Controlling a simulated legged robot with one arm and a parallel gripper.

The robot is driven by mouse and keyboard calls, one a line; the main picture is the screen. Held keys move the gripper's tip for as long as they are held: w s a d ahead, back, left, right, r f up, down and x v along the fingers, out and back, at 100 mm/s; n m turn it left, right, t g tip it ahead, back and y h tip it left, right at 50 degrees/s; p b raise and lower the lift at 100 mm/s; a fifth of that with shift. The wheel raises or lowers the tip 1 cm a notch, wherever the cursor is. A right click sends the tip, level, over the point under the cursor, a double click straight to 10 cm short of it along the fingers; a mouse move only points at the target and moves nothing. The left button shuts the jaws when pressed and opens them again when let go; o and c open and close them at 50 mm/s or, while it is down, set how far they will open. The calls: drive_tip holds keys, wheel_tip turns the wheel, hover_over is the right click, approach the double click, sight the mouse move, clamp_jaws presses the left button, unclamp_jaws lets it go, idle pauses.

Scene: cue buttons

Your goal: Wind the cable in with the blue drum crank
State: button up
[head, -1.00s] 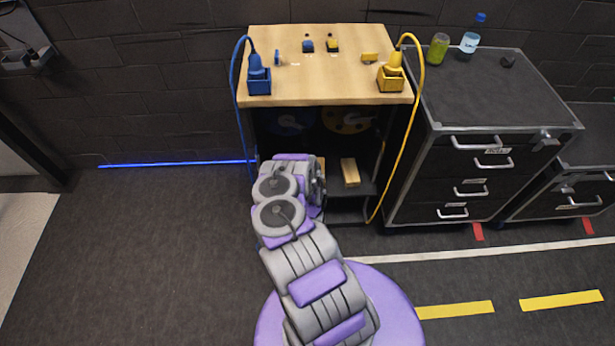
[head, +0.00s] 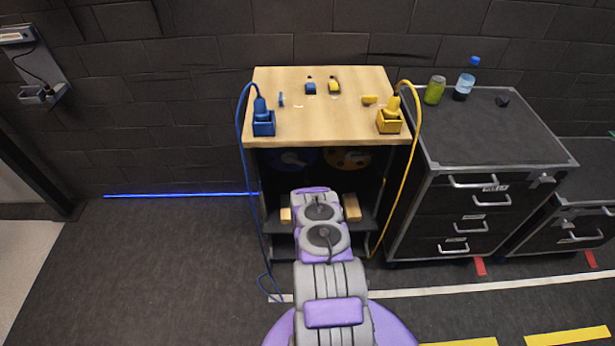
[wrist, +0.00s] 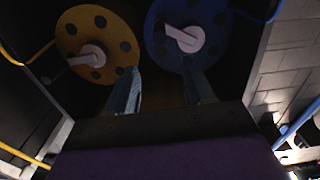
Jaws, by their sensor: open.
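The blue drum (head: 278,157) sits inside the dark cabinet under the wooden top, left of the yellow drum (head: 360,160). In the wrist view the blue drum (wrist: 208,22) is at the upper right, with a pale crank (wrist: 184,38) on its face. The blue cable (head: 240,180) runs from the blue plug (head: 261,108) down the cabinet's left side, with a slack loop on the floor. My gripper (wrist: 162,68) is open and empty, its fingers pointing toward the drums. My arm hides it in the head view.
The yellow drum also shows in the wrist view (wrist: 96,44). The yellow cable (head: 412,150) hangs along the cabinet's right side. A wooden block (head: 352,208) lies on the shelf right of my arm. A black drawer cart (head: 480,140) stands close on the right. Floor at left is clear.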

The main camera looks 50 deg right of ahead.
sight(307, 177)
drive_tip(key=b+x, duration=0.4)
drive_tip(key=x, duration=1.2)
drive_tip(key=shift+w+d, duration=0.25)
drive_tip(key=shift+w, duration=0.05)
drive_tip(key=shift+c, duration=0.4)
clamp_jaws()
